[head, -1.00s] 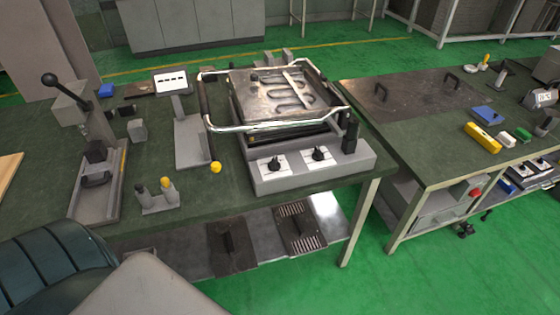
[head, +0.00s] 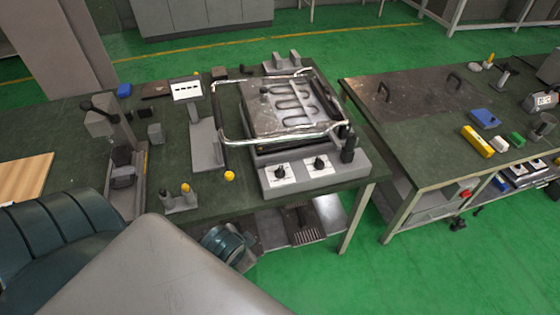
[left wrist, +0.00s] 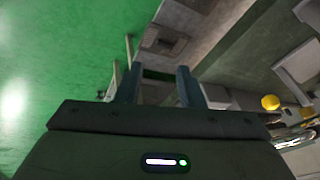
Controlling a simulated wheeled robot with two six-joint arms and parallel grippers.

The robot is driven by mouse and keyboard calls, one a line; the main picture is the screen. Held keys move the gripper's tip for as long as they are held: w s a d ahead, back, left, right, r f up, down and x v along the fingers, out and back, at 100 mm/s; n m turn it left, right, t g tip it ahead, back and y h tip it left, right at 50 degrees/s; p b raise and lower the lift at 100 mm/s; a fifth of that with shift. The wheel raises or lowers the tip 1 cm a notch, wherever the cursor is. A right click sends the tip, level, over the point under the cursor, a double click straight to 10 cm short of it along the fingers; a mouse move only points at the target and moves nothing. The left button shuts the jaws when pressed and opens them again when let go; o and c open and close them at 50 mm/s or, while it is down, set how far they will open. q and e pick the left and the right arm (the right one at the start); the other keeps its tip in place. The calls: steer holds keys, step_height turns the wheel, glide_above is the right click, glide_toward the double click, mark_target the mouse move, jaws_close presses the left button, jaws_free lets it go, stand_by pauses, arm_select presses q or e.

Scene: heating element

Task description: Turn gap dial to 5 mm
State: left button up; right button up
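The heating press (head: 315,180) stands near the front right of the left workbench. Its grey front panel carries two dark knobs on white plates, a left dial (head: 281,173) and a right dial (head: 319,163). I cannot tell which is the gap dial, and the scale marks are too small to read. My left gripper (left wrist: 159,85) shows in the left wrist view, its two fingers apart with nothing between them. It is clear of the dials. My right gripper is not in view.
A yellow ball knob (head: 230,176) sits left of the press panel, and also shows in the left wrist view (left wrist: 271,102). A small stand (head: 181,203) and a lever device (head: 124,170) are further left. A dark upright post (head: 348,149) rises at the panel's right end.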

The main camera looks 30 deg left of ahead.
arm_select(q)
steer(key=w+a+r+m+t+y, duration=0.1)
steer(key=w+a+r+m+t, duration=0.1)
steer(key=w+m, duration=0.25)
steer(key=m+t+y+p, duration=0.15)
steer(key=m+t, duration=0.45)
steer(key=m, duration=1.8)
glide_toward(279, 170)
steer(key=p+x, duration=0.1)
steer(key=x, duration=0.9)
steer(key=shift+w+f, duration=0.15)
steer(key=shift+w, duration=0.2)
jaws_close()
